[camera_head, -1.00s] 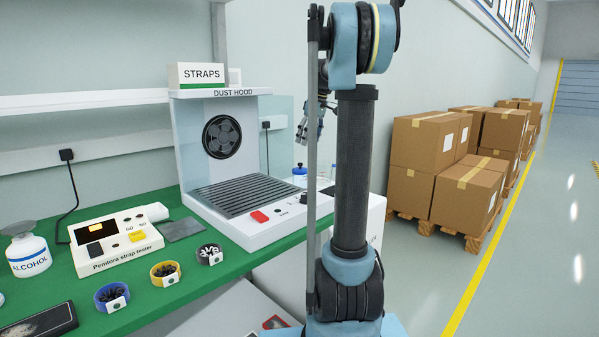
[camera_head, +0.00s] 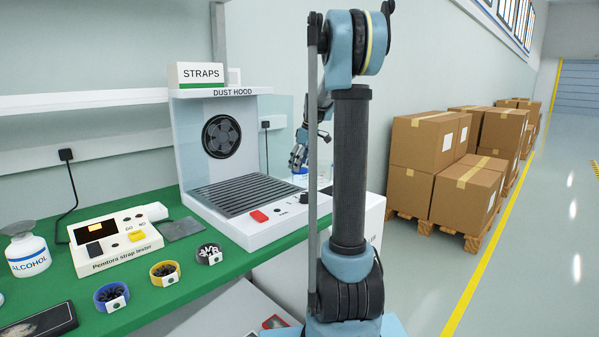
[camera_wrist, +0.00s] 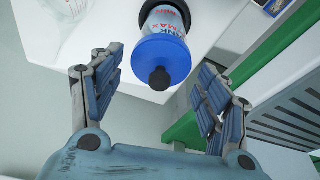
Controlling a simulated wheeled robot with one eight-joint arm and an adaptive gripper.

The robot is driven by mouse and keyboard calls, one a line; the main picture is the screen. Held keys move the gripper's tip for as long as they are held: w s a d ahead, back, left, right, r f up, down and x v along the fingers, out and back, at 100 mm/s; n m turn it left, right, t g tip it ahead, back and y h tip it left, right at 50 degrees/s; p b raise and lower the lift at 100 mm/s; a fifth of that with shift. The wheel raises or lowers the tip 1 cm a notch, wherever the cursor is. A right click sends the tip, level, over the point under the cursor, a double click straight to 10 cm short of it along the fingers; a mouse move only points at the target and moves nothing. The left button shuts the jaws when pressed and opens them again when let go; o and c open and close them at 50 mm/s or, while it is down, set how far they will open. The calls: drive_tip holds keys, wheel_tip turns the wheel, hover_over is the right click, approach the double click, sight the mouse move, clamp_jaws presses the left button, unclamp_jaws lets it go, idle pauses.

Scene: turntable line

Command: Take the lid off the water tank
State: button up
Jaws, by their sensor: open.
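The water tank (camera_wrist: 166,18) is in the wrist view at top centre, a clear cylinder with printed lettering. Its blue lid (camera_wrist: 160,55) with a black knob (camera_wrist: 160,79) faces my camera and is on the tank. My gripper (camera_wrist: 157,72) is open, with one finger on each side of the lid. Gaps show between the fingers and the lid, and nothing is held. In the head view my gripper (camera_head: 298,157) points down behind my arm column, above the tank's spot. Only a little of the blue lid (camera_head: 302,171) shows there; the rest is hidden.
The tank stands on a white surface (camera_wrist: 120,75). The dust hood (camera_head: 232,150) stands on the green bench (camera_head: 155,207), left of my gripper. Cardboard boxes (camera_head: 425,140) are stacked at right.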

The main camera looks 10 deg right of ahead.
drive_tip(key=shift+f, duration=0.1)
drive_tip(key=shift+c, duration=0.3)
drive_tip(key=c, duration=0.9)
drive_tip(key=shift+o, duration=0.2)
